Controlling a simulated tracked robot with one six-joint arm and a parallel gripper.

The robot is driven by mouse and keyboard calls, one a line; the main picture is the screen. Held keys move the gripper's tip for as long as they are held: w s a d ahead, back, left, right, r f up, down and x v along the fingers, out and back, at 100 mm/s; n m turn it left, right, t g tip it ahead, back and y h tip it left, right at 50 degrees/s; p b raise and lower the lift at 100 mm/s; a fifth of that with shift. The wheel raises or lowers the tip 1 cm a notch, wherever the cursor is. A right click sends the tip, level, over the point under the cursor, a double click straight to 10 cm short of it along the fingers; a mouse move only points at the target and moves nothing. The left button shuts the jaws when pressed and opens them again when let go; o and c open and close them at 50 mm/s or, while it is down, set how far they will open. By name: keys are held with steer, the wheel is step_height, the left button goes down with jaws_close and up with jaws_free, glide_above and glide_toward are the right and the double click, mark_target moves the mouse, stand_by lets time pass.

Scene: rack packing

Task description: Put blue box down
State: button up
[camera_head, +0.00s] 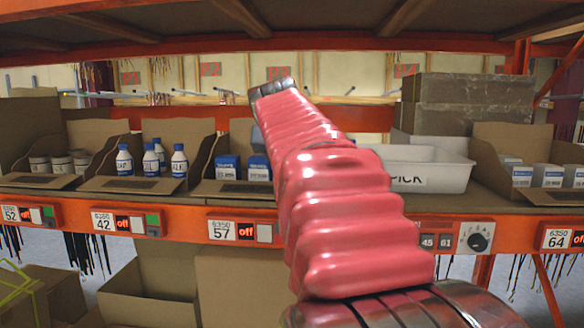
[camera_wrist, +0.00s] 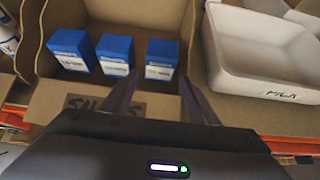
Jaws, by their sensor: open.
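Three blue-and-white boxes stand upright in a row in the cardboard bin (camera_wrist: 60,103) in the wrist view: a left one (camera_wrist: 73,50), a middle one (camera_wrist: 115,54) and a right one (camera_wrist: 162,58). My gripper (camera_wrist: 161,78) is open, its two dark fingers pointing into the bin. In the picture the right box lies between the fingertips; I cannot tell whether they touch it. In the head view, two blue boxes show, one at the left (camera_head: 228,166) and one beside my arm (camera_head: 259,167). My red-sleeved arm hides the gripper and part of the bin there.
A white tray (camera_wrist: 235,84) is right of the bin and reads PICK in the head view (camera_head: 450,179). Bins with white bottles (camera_head: 152,161) and jars (camera_head: 60,166) stand left. Another bin with boxes (camera_head: 548,175) stands right. An upper shelf beam (camera_head: 180,47) spans above.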

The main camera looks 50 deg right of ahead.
steer(key=v, duration=0.6)
steer(key=shift+a, duration=0.15)
stand_by(0.6)
steer(key=s+a+f+m+y, duration=0.3)
steer(key=a+f+m+y, duration=0.2)
steer(key=a+f+m, duration=1.05)
steer(key=s+a+f+m+y, duration=0.2)
steer(key=s+a+f+m, duration=0.3)
steer(key=a+f, duration=0.4)
steer(key=s+a+f+m+g+y, duration=0.1)
steer(key=s+a+f+m, duration=0.4)
steer(key=a+f, duration=0.5)
steer(key=shift+s+a+f+g+y, duration=0.15)
steer(key=shift+s+f+g+y, duration=0.35)
steer(key=shift+s, duration=0.7)
steer(key=shift+f, duration=0.1)
steer(key=shift+c, duration=0.5)
